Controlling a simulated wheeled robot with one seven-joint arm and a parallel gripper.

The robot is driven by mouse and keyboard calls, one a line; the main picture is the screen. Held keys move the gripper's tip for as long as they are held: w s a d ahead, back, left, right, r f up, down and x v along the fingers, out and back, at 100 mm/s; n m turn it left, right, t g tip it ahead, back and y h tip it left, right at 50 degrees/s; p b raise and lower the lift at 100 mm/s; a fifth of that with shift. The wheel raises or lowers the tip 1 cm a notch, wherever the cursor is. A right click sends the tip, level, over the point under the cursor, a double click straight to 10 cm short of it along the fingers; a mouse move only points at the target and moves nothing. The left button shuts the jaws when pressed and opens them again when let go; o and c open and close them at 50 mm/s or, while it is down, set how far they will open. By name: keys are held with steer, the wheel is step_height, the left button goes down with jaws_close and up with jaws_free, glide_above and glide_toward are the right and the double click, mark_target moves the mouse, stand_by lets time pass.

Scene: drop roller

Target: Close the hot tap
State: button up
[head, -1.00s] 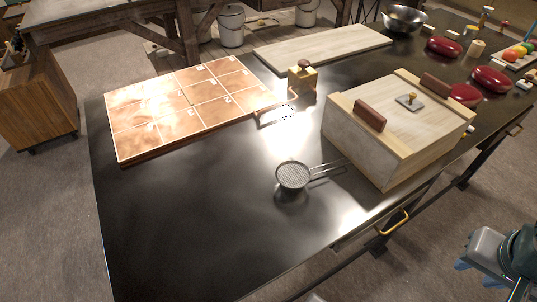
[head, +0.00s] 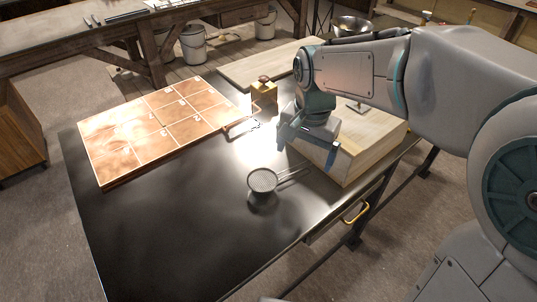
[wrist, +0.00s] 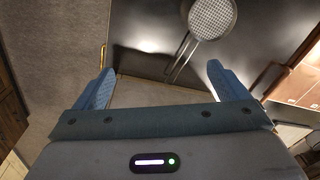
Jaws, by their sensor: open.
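I cannot make out a tap marked hot in these views. My gripper (head: 308,147) is open and points down at the left side of the wooden box (head: 362,150). In the wrist view my gripper (wrist: 160,70) has its blue fingers spread with nothing held. My arm hides much of the box top.
A mesh strainer (head: 262,181) lies in front of the box and shows in the wrist view (wrist: 211,18). The tiled board (head: 150,130) lies on the left, a pale plank (head: 245,68) at the back. The dark table's front left is clear.

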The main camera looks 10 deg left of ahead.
steer(key=m+p, duration=0.1)
steer(key=p, duration=0.1)
glide_above(263, 179)
steer(key=shift+m+g, duration=0.3)
steer(key=shift+g, duration=0.1)
step_height(263, 179, down, 8)
steer(key=shift+w+a+f, duration=0.1)
steer(key=shift+f, duration=0.05)
steer(key=shift+f+p, duration=0.8)
steer(key=shift+f, duration=1.9)
steer(key=c, duration=1)
steer(key=shift+r, duration=0.15)
